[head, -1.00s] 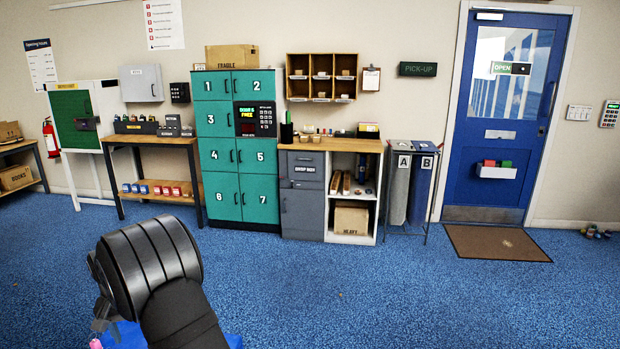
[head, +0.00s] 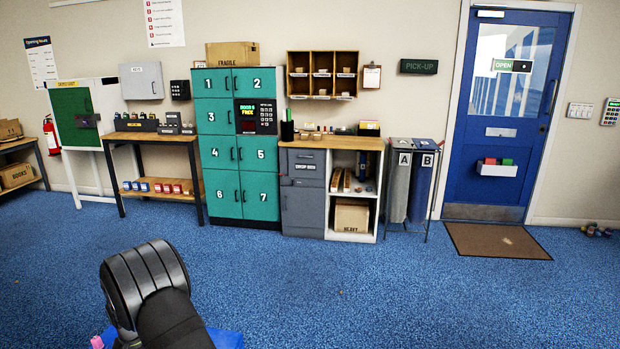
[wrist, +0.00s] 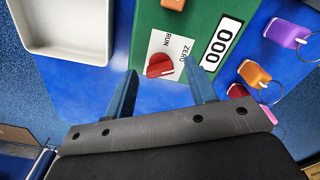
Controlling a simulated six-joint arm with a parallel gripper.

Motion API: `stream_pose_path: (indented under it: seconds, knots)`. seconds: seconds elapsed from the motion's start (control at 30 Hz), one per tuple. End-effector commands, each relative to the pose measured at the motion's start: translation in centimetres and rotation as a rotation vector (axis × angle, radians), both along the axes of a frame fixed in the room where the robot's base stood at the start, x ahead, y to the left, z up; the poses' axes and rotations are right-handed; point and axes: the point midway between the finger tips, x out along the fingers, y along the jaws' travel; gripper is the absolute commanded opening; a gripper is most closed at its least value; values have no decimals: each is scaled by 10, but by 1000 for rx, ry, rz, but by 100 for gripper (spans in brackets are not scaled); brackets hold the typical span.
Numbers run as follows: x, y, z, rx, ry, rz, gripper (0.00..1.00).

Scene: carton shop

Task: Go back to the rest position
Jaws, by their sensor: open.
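My gripper (wrist: 160,95) shows in the wrist view with its two dark blue fingers apart and nothing between them. Beyond the fingertips is a green panel (wrist: 196,50) with a red knob (wrist: 160,65) on a white plate marked RUN and ZERO. The fingers look apart from the knob, though the exact gap is hard to judge. In the head view my arm fills the lower left, and my gripper itself is hidden there.
In the wrist view a white tray (wrist: 68,50) lies at upper left on a blue surface (wrist: 110,75). Key tags, one purple (wrist: 282,32) and one orange (wrist: 252,73), lie at right. In the head view, teal lockers (head: 222,190) stand far back, with open blue floor before them.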

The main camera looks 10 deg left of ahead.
Motion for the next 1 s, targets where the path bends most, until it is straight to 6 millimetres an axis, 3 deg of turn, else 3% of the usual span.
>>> stream_pose_path:
  seconds: [1.0]
  knots:
    - [0, 0, -2, 0, 0, 829, 51]
